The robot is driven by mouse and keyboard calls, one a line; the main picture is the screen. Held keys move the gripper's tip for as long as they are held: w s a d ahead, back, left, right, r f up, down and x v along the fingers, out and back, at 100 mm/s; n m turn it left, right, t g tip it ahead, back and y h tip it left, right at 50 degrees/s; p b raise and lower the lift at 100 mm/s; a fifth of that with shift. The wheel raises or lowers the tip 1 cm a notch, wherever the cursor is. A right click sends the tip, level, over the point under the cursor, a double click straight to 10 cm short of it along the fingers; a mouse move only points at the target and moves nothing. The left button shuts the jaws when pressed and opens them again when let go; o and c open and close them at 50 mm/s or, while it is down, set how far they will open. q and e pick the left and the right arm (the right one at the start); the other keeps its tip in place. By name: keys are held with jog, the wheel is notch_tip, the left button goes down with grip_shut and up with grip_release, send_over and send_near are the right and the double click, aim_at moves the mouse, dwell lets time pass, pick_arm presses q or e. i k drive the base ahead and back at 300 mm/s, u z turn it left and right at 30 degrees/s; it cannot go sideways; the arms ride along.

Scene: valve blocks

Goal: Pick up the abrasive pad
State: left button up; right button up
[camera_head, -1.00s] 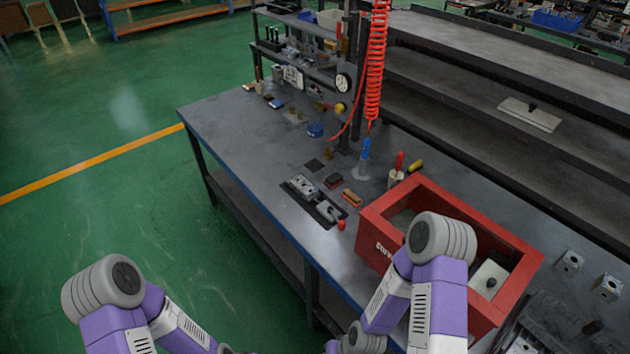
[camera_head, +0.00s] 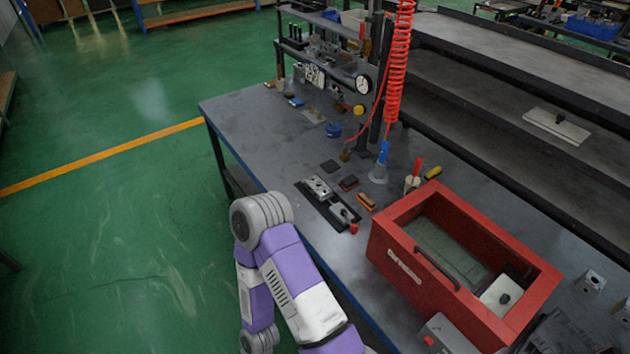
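A thin dark square (camera_head: 331,166) lies flat on the grey workbench (camera_head: 270,130); it looks like the abrasive pad, though it is small in view. Beside it, nearer the front edge, are a small dark block with a reddish side (camera_head: 348,183) and an orange-brown brush-like block (camera_head: 366,201). Nothing covers these. One of my arms, apparently the left, rises from the bottom in front of the bench. Neither gripper's fingers show in the head view.
A dark tray (camera_head: 328,206) with metal valve parts lies by the bench's front edge. A red open box (camera_head: 400,262) with a handle stands to the right. A coiled red hose (camera_head: 398,70) hangs above the bench. The bench's left part has free room.

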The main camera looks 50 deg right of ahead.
aim_at(349, 182)
jog(key=i, duration=2.05)
jog(key=z, duration=2.8)
